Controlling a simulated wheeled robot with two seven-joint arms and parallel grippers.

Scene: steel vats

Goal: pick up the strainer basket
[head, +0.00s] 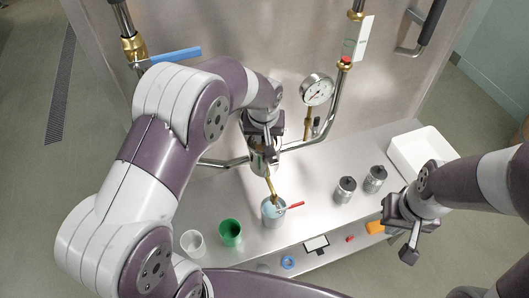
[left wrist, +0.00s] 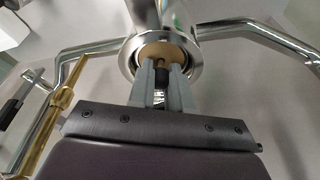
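A round steel strainer body (head: 263,166) sits in the pipe run at the front of the vat, mostly hidden under my left wrist. In the left wrist view a tan disc (left wrist: 181,53) lies inside its round steel mouth, with a dark upright stem (left wrist: 160,76) in the middle; this looks like the strainer basket's top. My left gripper (left wrist: 161,82) has one grey finger on each side of the stem. Whether the fingers press on it is unclear. In the head view my left gripper (head: 268,148) points down at the body. My right gripper (head: 408,232) hangs empty over the bench's right end.
White (head: 193,243) and green (head: 230,232) cups stand front left. A pressure gauge (head: 317,90) stands behind.

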